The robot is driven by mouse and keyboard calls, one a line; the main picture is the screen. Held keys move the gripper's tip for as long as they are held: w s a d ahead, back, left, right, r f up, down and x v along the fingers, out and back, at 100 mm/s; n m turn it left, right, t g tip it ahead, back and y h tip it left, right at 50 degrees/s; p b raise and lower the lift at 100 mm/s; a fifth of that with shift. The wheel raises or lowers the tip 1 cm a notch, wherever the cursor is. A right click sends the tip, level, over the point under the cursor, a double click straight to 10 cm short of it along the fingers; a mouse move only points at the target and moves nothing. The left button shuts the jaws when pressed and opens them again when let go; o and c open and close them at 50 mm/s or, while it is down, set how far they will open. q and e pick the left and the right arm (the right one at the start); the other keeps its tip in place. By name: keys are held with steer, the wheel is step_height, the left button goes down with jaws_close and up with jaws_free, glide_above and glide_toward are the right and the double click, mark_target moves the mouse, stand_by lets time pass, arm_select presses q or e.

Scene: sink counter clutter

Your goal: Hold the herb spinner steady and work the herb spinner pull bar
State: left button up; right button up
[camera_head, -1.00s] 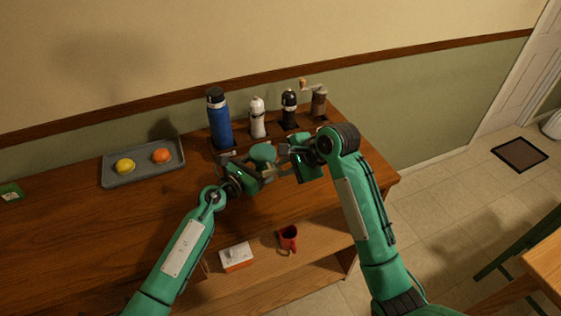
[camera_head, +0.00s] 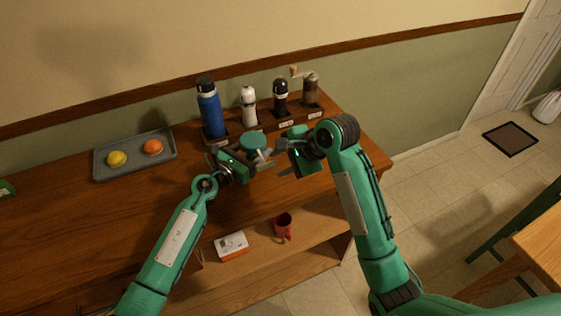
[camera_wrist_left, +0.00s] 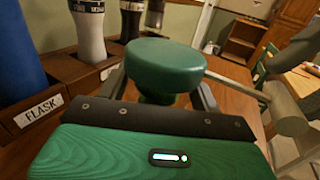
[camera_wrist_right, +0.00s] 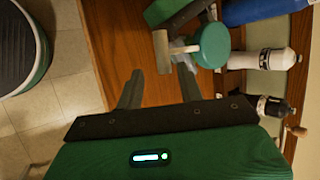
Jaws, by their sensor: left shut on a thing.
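The spinner's lower body is mostly hidden.
Behind stands a labelled wooden rack (camera_head: 270,128) with a blue flask (camera_head: 210,112), a white bottle (camera_head: 249,106), a dark bottle (camera_head: 280,97) and a grinder (camera_head: 310,92). A grey tray (camera_head: 135,172) with two fruits is left. A red mug (camera_head: 283,226) and box (camera_head: 231,246) sit on the lower shelf.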

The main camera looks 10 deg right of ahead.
steer(key=v, duration=1.1)
steer(key=shift+r, duration=0.15)
arm_select(q)
steer(key=o, duration=1.2)
